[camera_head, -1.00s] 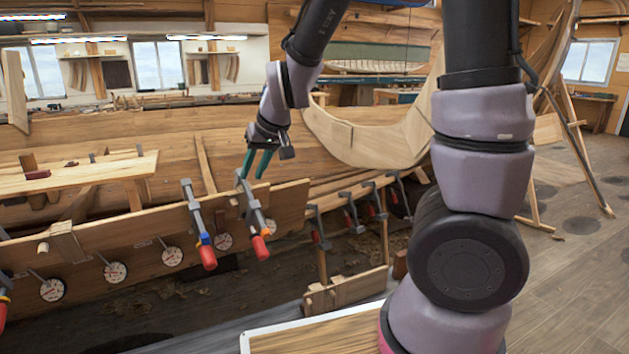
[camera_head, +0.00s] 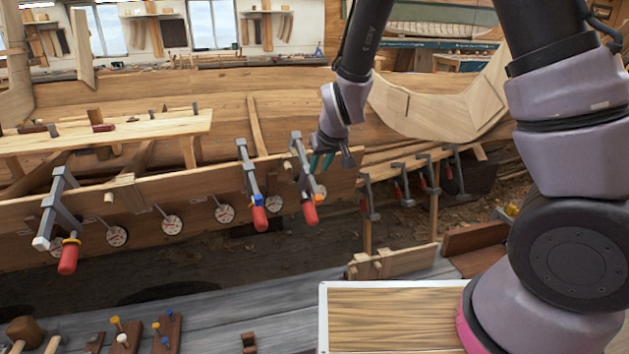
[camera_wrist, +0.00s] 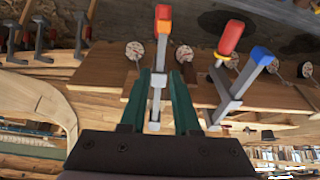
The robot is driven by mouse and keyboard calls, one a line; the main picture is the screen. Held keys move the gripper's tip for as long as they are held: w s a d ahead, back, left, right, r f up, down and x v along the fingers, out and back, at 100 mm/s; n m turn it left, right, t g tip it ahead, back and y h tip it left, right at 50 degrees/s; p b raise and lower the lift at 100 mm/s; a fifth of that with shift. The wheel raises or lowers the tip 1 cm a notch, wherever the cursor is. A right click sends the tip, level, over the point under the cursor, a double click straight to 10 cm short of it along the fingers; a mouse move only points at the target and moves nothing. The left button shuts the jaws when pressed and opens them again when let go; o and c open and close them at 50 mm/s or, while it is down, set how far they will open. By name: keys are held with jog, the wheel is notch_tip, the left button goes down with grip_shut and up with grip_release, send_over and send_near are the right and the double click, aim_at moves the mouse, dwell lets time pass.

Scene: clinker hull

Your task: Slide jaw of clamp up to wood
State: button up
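A bar clamp (camera_head: 300,165) with a grey bar and red handle hangs on a long upright plank (camera_head: 140,195). My gripper (camera_head: 321,170), with green fingers, is at the right of this clamp's upper bar. Contact and the jaw's distance from the wood cannot be told.
Another red-handled clamp (camera_head: 250,180) stands close at the left, and a third (camera_head: 60,215) farther left. Several dial gauges (camera_head: 172,224) line the plank. More clamps (camera_head: 403,185) hang at the right. A bench with pegs (camera_head: 122,338) is in front.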

aim_at(311, 176)
jog(key=shift+x, duration=4)
jog(key=shift+c, duration=0.4)
jog(key=shift+w+a, duration=0.15)
jog(key=shift+w, duration=0.05)
jog(key=shift+w+a+r, duration=0.1)
jog(key=shift+w+r, duration=0.1)
jog(key=shift+w, duration=0.1)
jog(key=shift+w+a+r, duration=0.1)
jog(key=shift+w+a, duration=0.05)
jog(key=shift+w, duration=0.1)
jog(key=shift+w, duration=0.1)
jog(key=shift+w+r, duration=0.1)
